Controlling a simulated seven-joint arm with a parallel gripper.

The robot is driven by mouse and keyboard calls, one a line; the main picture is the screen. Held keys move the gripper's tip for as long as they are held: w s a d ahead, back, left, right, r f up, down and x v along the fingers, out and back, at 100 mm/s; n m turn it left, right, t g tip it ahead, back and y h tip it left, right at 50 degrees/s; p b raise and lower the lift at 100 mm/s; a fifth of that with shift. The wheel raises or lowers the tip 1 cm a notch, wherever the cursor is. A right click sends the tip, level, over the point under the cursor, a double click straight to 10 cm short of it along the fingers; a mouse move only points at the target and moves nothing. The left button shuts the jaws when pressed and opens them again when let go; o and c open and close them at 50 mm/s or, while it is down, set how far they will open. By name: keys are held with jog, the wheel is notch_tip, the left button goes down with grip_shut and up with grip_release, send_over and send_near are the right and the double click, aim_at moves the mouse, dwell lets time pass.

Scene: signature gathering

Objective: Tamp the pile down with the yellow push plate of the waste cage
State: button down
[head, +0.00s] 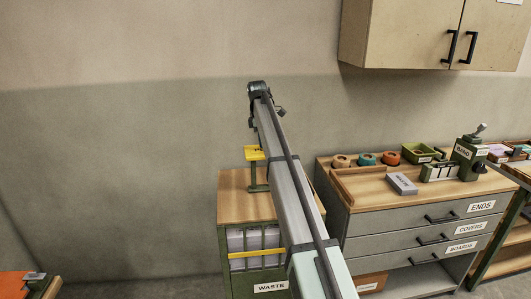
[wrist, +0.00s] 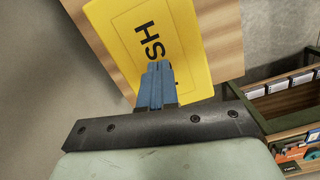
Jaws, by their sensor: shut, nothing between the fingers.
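The waste cage (head: 230,207) stands left of the grey drawer unit, with a wooden top and a "WASTE" label on its front. Pale bundles (head: 253,240) show behind its green bars. The yellow push plate (head: 254,153) sits on a green post above the cage top. In the wrist view the plate (wrist: 120,35) fills the upper middle, with part of its black lettering covered. My gripper (wrist: 158,68) has its blue fingers shut and empty, over the plate's near part. I cannot tell whether the fingertips touch it. My arm hides the cage's right side in the head view.
The drawer unit (head: 400,225) stands close to the cage's right, with tape rolls, a grey block (head: 402,184) and a green press (head: 467,160) on top. A wall cupboard (head: 400,30) hangs at upper right. The wall area left of the cage is clear.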

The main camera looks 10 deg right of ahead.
jog(key=shift+f, duration=0.65)
jog(key=shift+f, duration=7.2)
jog(key=shift+r, duration=0.1)
jog(key=shift+w+a+r, duration=0.2)
jog(key=shift+a+r, duration=0.05)
jog(key=shift+a, duration=0.5)
jog(key=shift+w+a+r, duration=0.15)
jog(key=shift+a+r, duration=0.1)
jog(key=shift+a, duration=0.45)
jog(key=shift+r, duration=0.15)
